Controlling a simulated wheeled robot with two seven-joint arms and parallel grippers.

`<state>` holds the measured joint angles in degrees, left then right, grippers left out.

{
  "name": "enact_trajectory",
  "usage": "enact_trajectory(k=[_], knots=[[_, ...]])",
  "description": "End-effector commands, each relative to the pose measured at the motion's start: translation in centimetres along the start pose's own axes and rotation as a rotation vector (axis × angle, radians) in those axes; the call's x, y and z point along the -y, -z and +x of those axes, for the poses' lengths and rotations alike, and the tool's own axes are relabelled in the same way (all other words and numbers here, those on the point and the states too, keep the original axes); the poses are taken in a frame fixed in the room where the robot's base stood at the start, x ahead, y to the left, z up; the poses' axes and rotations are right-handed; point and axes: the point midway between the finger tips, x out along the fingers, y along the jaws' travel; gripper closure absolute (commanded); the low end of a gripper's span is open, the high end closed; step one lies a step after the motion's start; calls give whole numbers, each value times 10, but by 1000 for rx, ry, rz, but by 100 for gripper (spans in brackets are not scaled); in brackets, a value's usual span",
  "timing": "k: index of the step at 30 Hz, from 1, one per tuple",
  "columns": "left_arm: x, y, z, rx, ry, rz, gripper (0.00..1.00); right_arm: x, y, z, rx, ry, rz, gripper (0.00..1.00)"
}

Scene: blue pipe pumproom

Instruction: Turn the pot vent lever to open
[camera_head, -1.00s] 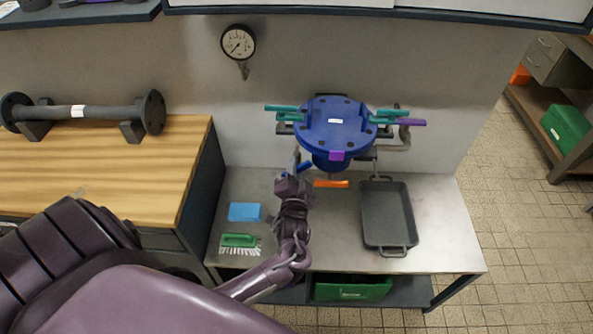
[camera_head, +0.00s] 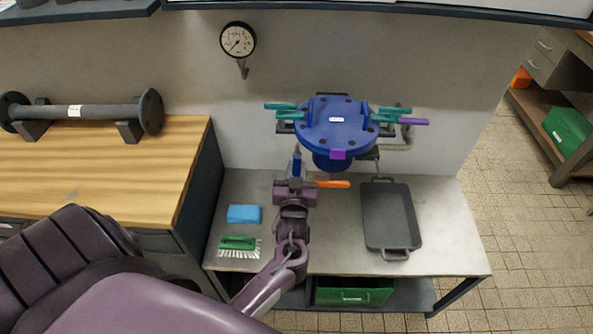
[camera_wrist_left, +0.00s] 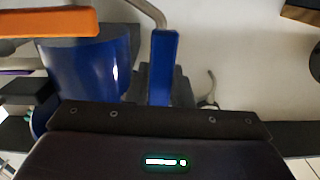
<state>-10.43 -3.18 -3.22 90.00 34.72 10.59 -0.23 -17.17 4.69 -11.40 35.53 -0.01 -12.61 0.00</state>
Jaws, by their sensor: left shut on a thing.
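The blue pot (camera_head: 335,128) with a round bolted lid is mounted at the wall above the metal bench. A blue lever (camera_head: 297,163) is at its lower left, and it shows upright in the left wrist view (camera_wrist_left: 163,65). My left gripper (camera_head: 296,178) is shut on this blue lever, in front of the pot's left side. The fingertips are hard to make out in both views. An orange lever (camera_head: 333,184) is just right of the gripper, and also at upper left in the wrist view (camera_wrist_left: 48,22). My right gripper is out of view.
Teal handles (camera_head: 283,107) and a purple lever (camera_head: 414,122) flank the lid. A black tray (camera_head: 388,222), a blue sponge (camera_head: 244,213) and a green brush (camera_head: 238,243) lie on the bench (camera_head: 335,240). A gauge (camera_head: 238,40) hangs on the wall.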

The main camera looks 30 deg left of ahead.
Motion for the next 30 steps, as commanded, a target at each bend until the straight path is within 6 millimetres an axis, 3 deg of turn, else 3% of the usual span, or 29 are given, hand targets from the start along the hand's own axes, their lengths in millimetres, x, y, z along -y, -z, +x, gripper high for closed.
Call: enact_trajectory(k=[22, 23, 27, 30], knots=[[0, -2, -1, 5, -1, -87, 100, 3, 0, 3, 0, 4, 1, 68], [0, -2, -1, 5, -1, -87, 76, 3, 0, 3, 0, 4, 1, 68], [0, -2, -1, 4, 0, -86, 58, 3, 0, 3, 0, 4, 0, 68], [0, -1, 0, 3, 0, -86, 58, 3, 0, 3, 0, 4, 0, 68]])
